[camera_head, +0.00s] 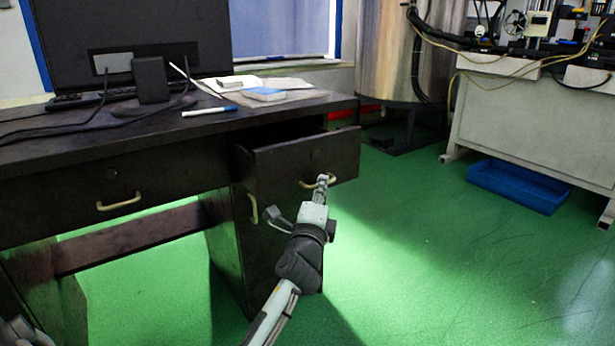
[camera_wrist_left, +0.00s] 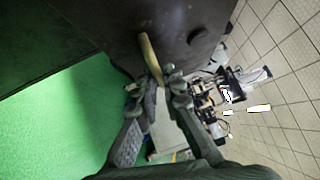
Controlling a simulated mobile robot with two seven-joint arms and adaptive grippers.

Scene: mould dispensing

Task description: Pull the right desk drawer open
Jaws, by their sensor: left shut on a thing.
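The right desk drawer (camera_head: 283,165) is pulled out of the dark desk (camera_head: 60,160), with a gap showing behind its top edge. Its brass handle (camera_head: 306,184) is on the drawer front. My left gripper (camera_head: 322,182) is shut on the handle, at its right part. In the left wrist view the handle (camera_wrist_left: 149,52) runs down from the dark drawer front (camera_wrist_left: 110,22) to between the fingertips (camera_wrist_left: 163,78). The inside of the drawer is mostly hidden. My right gripper is not in view.
A cupboard door with an upright handle (camera_head: 253,208) is below the drawer. A monitor (camera_head: 130,35), papers (camera_head: 285,84) and a blue-white pen (camera_head: 209,111) are on the desk. A blue bin (camera_head: 518,187) lies by a white bench. The green floor in front is clear.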

